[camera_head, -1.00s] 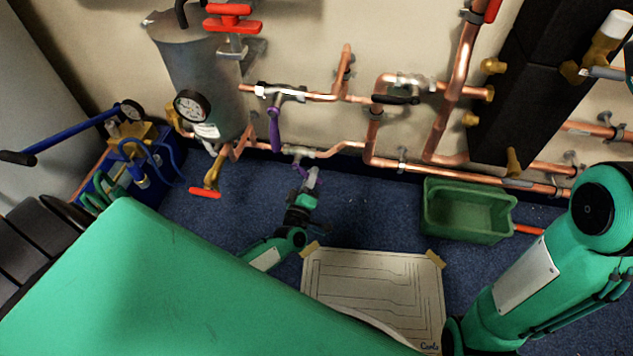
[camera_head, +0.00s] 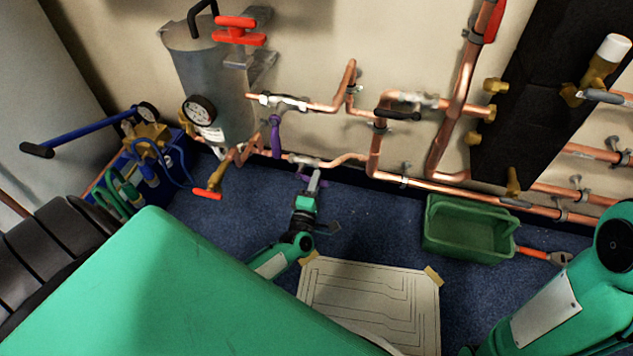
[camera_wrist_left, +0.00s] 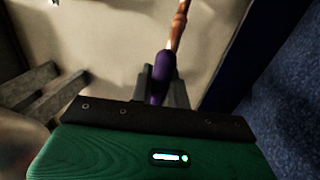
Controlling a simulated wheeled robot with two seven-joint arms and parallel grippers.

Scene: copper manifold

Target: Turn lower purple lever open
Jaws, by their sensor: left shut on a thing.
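The lower purple lever (camera_head: 302,176) is at the valve on the lower copper pipe (camera_head: 338,160), mostly hidden by my gripper in the head view. My left gripper (camera_head: 314,178) reaches up to it from the floor side and is shut on it. In the left wrist view the purple lever (camera_wrist_left: 160,76) lies between the grey fingers, with copper pipe running up beyond it.
A grey tank (camera_head: 215,85) with a gauge (camera_head: 199,110) stands left of the pipes. A red-handled valve (camera_head: 207,194) sits low beside it. A green bin (camera_head: 468,230) and a taped drawing sheet (camera_head: 375,300) lie on the blue floor. Black panels stand at the right.

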